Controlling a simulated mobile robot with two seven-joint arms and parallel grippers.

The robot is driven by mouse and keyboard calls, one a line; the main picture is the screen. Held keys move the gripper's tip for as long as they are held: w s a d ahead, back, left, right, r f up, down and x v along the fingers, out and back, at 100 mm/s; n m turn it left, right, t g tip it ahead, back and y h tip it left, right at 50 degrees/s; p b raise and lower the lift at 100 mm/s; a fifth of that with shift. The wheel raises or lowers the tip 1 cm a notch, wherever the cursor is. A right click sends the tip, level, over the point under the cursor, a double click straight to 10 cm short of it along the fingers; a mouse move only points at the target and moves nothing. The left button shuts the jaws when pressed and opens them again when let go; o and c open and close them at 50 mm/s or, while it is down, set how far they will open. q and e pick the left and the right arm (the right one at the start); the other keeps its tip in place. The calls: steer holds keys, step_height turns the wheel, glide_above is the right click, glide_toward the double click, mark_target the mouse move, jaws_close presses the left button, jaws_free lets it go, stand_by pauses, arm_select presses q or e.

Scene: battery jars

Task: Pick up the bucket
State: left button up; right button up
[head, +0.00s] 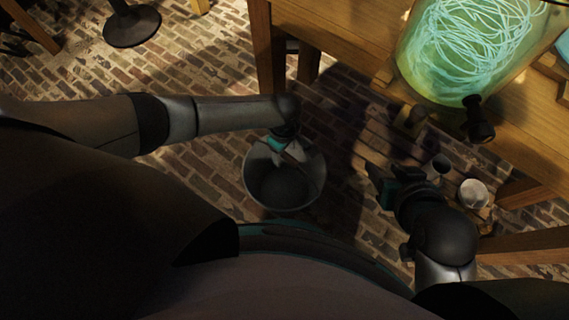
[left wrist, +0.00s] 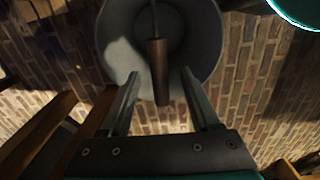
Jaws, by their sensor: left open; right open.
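A grey metal bucket (head: 313,180) stands on the brick floor near the middle of the head view. In the left wrist view its round wall (left wrist: 203,40) fills the top middle, and its brown cylindrical handle grip (left wrist: 158,70) lies between my finger lines. My left gripper (head: 287,153) is over the bucket's far rim in the head view. Its two fingers (left wrist: 160,75) are open, one on each side of the handle grip, with gaps showing. My right gripper (head: 376,180) is open and empty to the right of the bucket, near the table.
A wooden table (head: 345,35) stands at the top right, with a large glowing green jar (head: 465,45) on it. A table leg (head: 268,60) is behind the bucket. A pale round object (head: 473,192) is right of my right gripper.

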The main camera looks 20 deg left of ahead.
arm_select(q)
steer(key=shift+f, duration=0.35)
stand_by(0.7)
steer(key=shift+c, duration=0.3)
jaws_close()
stand_by(1.0)
steer(key=shift+w+r, duration=0.1)
